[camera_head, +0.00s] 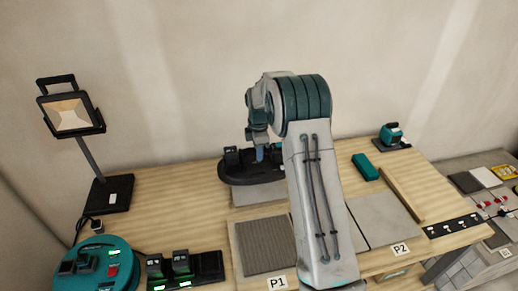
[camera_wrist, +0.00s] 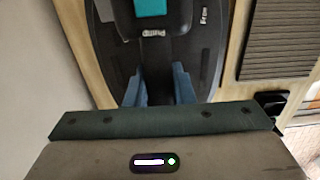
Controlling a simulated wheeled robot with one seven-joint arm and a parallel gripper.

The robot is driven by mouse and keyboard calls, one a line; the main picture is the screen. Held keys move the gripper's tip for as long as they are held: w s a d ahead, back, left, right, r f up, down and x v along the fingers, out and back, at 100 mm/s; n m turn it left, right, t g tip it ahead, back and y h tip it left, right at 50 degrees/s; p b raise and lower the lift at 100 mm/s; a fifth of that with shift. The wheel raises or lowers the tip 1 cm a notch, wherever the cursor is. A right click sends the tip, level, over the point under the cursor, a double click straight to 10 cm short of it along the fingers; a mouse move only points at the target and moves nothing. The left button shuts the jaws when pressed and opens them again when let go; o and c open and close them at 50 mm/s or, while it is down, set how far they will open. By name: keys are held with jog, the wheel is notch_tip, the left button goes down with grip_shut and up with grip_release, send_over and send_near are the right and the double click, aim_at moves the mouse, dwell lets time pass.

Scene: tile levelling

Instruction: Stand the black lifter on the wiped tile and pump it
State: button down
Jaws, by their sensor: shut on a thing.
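The black lifter (camera_head: 252,175) is a long dark oval body with raised black parts, at the back of the table. In the wrist view its black body (camera_wrist: 112,62) fills the middle, with a teal block and small white labels on top. My gripper (camera_wrist: 158,88) has its blue fingers closed on a dark upright part of it; the head view shows the gripper (camera_head: 262,154) over the lifter. Whether the lifter touches the table is unclear. A ribbed grey tile (camera_head: 265,246) lies by label P1, and a smooth grey tile (camera_head: 385,222) by P2. My arm hides part of the middle.
A plain grey slab (camera_head: 258,194) lies just in front of the lifter. A lamp (camera_head: 108,193) stands at the back left. A round teal device (camera_head: 100,272) and black holders (camera_head: 207,265) are front left. A teal block (camera_head: 365,167) and wooden strip (camera_head: 402,193) lie right.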

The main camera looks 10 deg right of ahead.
aim_at(258, 163)
jog(key=shift+a+f+b, duration=0.1)
jog(key=shift+f+b, duration=1.35)
jog(key=shift+f, duration=1.4)
jog(key=shift+f+b, duration=0.65)
jog(key=shift+f, duration=0.1)
jog(key=c, duration=1.2)
grip_release()
jog(key=shift+o, duration=0.2)
jog(key=shift+f, duration=0.1)
notch_tip(258, 163, up, 14)
jog(key=shift+b, duration=0.75)
